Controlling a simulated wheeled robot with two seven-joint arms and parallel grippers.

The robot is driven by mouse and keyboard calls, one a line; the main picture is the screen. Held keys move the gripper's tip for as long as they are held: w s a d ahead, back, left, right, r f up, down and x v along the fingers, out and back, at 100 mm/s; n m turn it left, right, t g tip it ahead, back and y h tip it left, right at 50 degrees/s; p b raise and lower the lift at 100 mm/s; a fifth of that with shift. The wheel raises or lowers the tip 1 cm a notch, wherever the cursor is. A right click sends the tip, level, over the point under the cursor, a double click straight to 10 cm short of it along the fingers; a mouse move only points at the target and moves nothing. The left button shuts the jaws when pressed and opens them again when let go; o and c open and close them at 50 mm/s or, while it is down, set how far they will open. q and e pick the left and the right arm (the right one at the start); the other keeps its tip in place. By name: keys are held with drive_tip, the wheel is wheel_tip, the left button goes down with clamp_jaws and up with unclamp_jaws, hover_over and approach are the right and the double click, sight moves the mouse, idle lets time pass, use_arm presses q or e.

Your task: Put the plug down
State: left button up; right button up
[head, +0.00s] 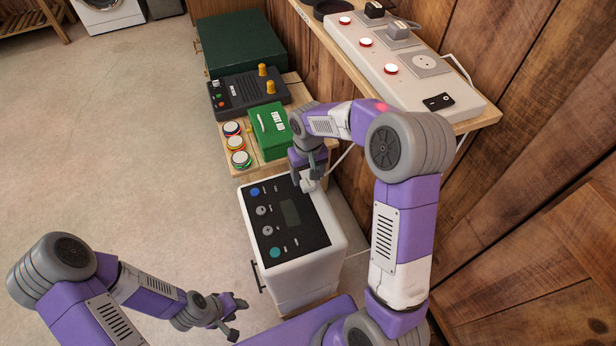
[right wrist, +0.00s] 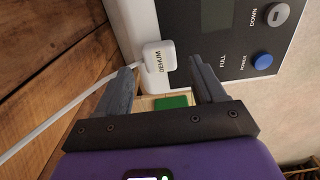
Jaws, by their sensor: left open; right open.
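The white plug (right wrist: 158,56), marked "DEHUM", lies at the edge of the white appliance's top, with its white cord running off to the left in the right wrist view. In the head view the plug (head: 308,185) is partly hidden by my right gripper (head: 309,172). My right gripper (right wrist: 161,70) is open, its fingers on either side of the plug's near end and apart from it. The white appliance (head: 321,236) has a dark control panel. My left gripper (head: 237,318) is open and empty, low at the left of the appliance.
A power strip (head: 412,72) with red switches and sockets sits on the wall shelf. Floor to the left is clear.

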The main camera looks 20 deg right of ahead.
sight(308, 183)
wheel_tip(308, 183, up, 10)
drive_tip(key=p, duration=0.2)
drive_tip(key=shift+f+p, duration=0.25)
drive_tip(key=shift+p, duration=0.05)
